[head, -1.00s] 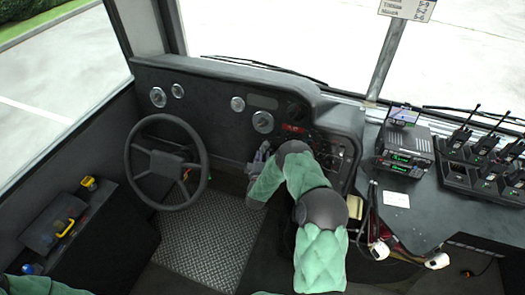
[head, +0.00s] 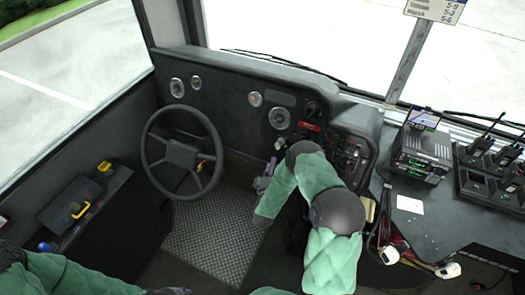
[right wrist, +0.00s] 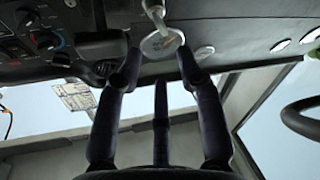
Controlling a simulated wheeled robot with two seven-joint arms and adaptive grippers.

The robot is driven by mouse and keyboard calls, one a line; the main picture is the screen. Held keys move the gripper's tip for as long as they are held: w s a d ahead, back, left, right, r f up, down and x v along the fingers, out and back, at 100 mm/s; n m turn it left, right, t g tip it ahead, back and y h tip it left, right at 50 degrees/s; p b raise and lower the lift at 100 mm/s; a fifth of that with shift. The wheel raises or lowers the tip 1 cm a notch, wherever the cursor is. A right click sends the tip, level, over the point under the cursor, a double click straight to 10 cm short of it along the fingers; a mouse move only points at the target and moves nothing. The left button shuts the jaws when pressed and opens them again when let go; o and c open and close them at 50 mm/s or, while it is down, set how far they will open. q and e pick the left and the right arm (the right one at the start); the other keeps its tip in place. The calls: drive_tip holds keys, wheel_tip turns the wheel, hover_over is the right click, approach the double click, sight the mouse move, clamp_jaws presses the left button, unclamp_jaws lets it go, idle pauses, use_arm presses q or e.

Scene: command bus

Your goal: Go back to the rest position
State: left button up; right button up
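My right arm reaches forward in the head view, with its green sleeve over the floor in front of the dashboard (head: 225,95). My right gripper (head: 268,170) is small there, beside the lower dashboard and partly hidden by the arm. In the right wrist view the right gripper (right wrist: 160,62) has its fingers spread apart with nothing between them. A silver lever with a round base (right wrist: 161,42) shows just beyond the fingertips; contact cannot be told. My left arm's green sleeve lies along the lower left edge of the head view.
The steering wheel (head: 182,152) stands left of my right arm. A side console (head: 85,205) with yellow handles is at far left. A radio unit (head: 421,155) and several handheld radios (head: 492,165) sit on the right counter (head: 432,228). Patterned floor (head: 215,235) is open between.

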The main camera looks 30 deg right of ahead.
drive_tip(key=s+a+f+g+y, duration=0.25)
drive_tip(key=a+f+y, duration=0.35)
drive_tip(key=a, duration=0.4)
drive_tip(key=s+a+f+g+y, duration=0.25)
drive_tip(key=a+f+y, duration=0.3)
drive_tip(key=a, duration=0.35)
drive_tip(key=s+a+g+y, duration=0.2)
drive_tip(key=s+a+g, duration=0.2)
drive_tip(key=s, duration=0.6)
drive_tip(key=s+a+g+y, duration=0.2)
drive_tip(key=s+a+g, duration=0.1)
drive_tip(key=s+a, duration=0.5)
drive_tip(key=shift+s+r+g+y, duration=0.25)
drive_tip(key=shift+s+g+y, duration=0.15)
drive_tip(key=shift+s, duration=0.5)
drive_tip(key=shift+o, duration=0.3)
drive_tip(key=shift+w+a, duration=0.1)
drive_tip(key=shift+w, duration=0.05)
